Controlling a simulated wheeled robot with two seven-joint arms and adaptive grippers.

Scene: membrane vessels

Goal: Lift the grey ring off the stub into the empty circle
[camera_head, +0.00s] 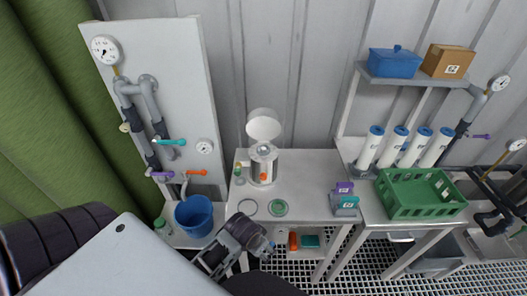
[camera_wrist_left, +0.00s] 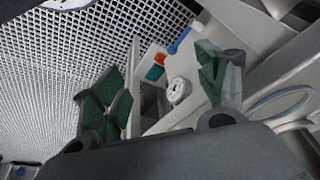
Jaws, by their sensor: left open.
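A thin dark circle outline (camera_head: 248,207) lies on the left part of the white bench top, empty inside. I cannot make out a separate grey ring or stub for sure. A pale round outline (camera_wrist_left: 282,104) shows at the right of the left wrist view. My left gripper (camera_head: 262,246) is at the bench's front edge, in front of the circles. In the left wrist view its green-padded fingers (camera_wrist_left: 165,88) are spread with nothing held between them. My right gripper is not visible.
A silver vessel (camera_head: 262,164) with a raised lid stands behind the circles. Purple and teal blocks (camera_head: 344,200) sit to the right, then a green crate (camera_head: 420,192). A blue bucket (camera_head: 194,216) stands left. Below are orange (camera_head: 293,241) and teal (camera_head: 310,241) items.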

